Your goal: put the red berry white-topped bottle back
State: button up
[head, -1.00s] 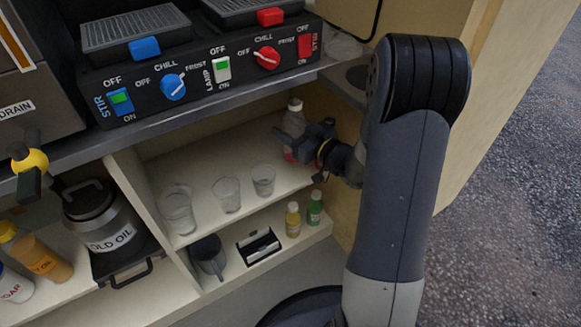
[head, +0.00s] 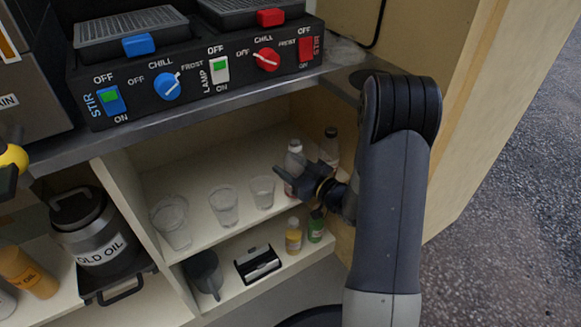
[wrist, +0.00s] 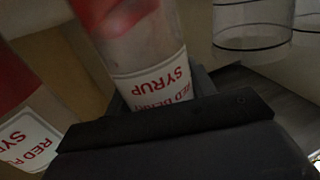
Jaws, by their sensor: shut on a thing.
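The white-topped bottle (head: 295,157) is upright, or nearly so, at the right end of the upper shelf. My gripper (head: 285,180) is shut around its lower part. In the wrist view the held bottle (wrist: 150,60) shows a white label with red "SYRUP" lettering, between the jaws. Whether its base touches the shelf is hidden. A dark-topped bottle (head: 331,143) stands just right of it, partly behind my arm. In the wrist view a second red-berry-labelled bottle (wrist: 28,135) is close at the left.
Several clear cups (head: 224,207) stand on the upper shelf (head: 200,175), left of my gripper. Below are a yellow bottle (head: 293,238), a green bottle (head: 316,228), a black box (head: 258,264) and a dark mug (head: 204,274). The counter edge (head: 200,117) overhangs the shelf.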

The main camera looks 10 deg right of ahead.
jog(key=shift+f, duration=0.15)
jog(key=o, duration=1)
jog(key=shift+o, duration=0.2)
jog(key=shift+r, duration=0.25)
jog(key=p+v, duration=0.2)
jog(key=v, duration=1)
jog(key=shift+f, duration=0.15)
